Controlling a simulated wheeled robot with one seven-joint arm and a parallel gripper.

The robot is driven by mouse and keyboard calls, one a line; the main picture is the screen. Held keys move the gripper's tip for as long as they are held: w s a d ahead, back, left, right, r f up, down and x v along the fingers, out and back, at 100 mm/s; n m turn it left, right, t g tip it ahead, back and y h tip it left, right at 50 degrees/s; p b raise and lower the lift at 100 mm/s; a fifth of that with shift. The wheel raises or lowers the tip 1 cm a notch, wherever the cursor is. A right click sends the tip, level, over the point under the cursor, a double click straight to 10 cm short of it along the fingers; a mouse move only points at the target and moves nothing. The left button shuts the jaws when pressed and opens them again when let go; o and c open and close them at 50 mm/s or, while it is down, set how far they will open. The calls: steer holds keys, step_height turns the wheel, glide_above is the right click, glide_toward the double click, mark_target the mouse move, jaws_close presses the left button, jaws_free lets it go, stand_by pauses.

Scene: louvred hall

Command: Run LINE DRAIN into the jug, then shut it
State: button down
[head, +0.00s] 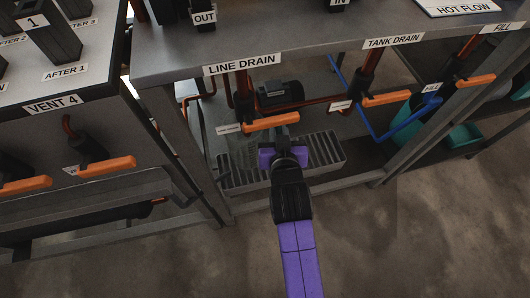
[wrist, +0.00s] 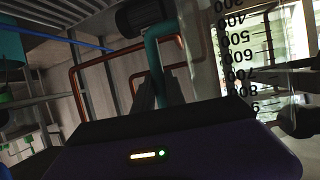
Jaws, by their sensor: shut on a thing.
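The LINE DRAIN label (head: 242,64) is on the front edge of the bench top. Below it is an orange valve lever (head: 271,122), lying crosswise to its upright pipe. My gripper (head: 283,155) is below and just right of that lever, low over the slatted grate. In the wrist view my gripper (wrist: 158,97) is shut on a teal handle (wrist: 161,60). The clear jug (wrist: 240,50) with black volume marks stands at right there, and the handle appears to be its own. The jug is hard to make out in the head view. I cannot tell whether any liquid is in it.
A slatted metal grate (head: 325,148) lies on the lower shelf. The TANK DRAIN lever (head: 387,99) and the FILL lever (head: 477,81) are to the right, with a teal bin (head: 462,132) below. The VENT 4 bench (head: 52,104) is at left. The floor in front is clear.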

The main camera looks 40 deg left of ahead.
steer(key=shift+f+b, duration=1.25)
steer(key=shift+f, duration=2.4)
steer(key=c, duration=1.4)
jaws_free()
steer(key=shift+o, duration=0.2)
steer(key=shift+s+d, duration=0.1)
steer(key=p+v, duration=0.4)
steer(key=v, duration=0.8)
